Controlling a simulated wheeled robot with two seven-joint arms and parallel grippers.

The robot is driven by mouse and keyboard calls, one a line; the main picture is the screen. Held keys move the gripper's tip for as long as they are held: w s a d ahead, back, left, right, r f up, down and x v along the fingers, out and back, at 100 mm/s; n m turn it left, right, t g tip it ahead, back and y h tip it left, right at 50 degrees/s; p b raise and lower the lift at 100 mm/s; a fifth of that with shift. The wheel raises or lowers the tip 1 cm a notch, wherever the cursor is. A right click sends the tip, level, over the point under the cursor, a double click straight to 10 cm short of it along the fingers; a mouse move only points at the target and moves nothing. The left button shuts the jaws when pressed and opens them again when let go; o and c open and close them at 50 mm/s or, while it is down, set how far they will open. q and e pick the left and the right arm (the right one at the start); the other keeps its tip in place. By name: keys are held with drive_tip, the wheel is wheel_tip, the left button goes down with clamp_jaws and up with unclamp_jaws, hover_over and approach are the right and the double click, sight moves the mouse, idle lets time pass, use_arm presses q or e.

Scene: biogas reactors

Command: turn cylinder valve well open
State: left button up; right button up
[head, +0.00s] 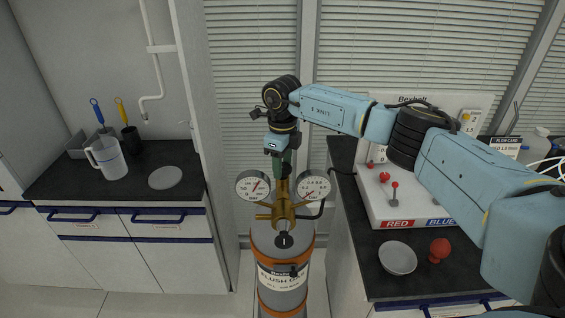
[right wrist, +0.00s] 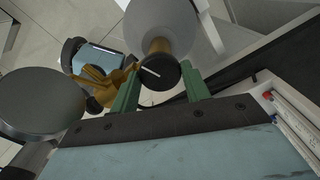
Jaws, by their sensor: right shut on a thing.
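The gas cylinder (head: 283,264) is grey with orange bands and a flush gas label, and stands upright on the floor between two benches. On top is a brass regulator (head: 283,206) with a left gauge (head: 252,186) and a right gauge (head: 313,185). A black knob (head: 284,240) with a white mark faces me below the brass body. My right gripper (head: 281,168) reaches down from above, behind the gauges. In the right wrist view its green fingers are shut on a black valve knob (right wrist: 158,75) with a white line. My left gripper is not in view.
The left bench holds a jug (head: 107,158) and a dish (head: 165,178). Window blinds are behind the cylinder.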

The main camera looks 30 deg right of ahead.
sight(283, 167)
drive_tip(key=shift+r, duration=0.1)
drive_tip(key=o, duration=1)
wheel_tip(283, 167, up, 13)
drive_tip(key=shift+r+b, duration=0.15)
drive_tip(key=shift+b, duration=0.25)
